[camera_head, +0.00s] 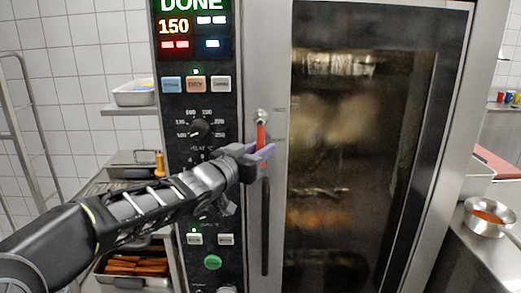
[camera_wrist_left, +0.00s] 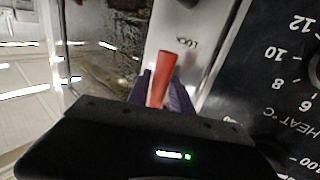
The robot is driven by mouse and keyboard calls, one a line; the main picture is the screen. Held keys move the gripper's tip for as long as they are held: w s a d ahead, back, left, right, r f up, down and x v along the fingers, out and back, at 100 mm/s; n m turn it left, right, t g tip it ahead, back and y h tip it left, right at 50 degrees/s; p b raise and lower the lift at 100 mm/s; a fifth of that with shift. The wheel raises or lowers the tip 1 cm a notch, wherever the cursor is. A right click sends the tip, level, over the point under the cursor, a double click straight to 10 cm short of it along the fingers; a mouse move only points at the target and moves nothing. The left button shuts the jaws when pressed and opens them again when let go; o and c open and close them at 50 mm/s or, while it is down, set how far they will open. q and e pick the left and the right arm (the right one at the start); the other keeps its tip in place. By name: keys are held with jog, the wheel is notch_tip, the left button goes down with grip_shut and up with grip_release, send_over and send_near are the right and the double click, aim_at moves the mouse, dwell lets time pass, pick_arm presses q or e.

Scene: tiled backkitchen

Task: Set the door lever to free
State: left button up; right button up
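The door lever (camera_head: 261,134) has a red handle on a metal pivot. In the head view it hangs nearly straight down from the pivot on the steel door strip. My left gripper (camera_head: 262,152) is at the handle's lower part. In the left wrist view the red handle (camera_wrist_left: 162,76) stands between its two purple fingers (camera_wrist_left: 160,92), one close on each side with no clear gap. The word LOCK (camera_wrist_left: 192,43) shows on the plate beside the handle. Small marks near the lever in the head view are too small to read. My right gripper is not in view.
The oven's control panel (camera_head: 196,105) with a dial and buttons is just left of the lever. A long dark door handle (camera_head: 265,225) runs below it, and the glass door (camera_head: 350,150) is to the right. A metal pan (camera_head: 489,217) stands on the right counter.

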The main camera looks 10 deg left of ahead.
pick_arm(q)
grip_shut()
dwell(1.2)
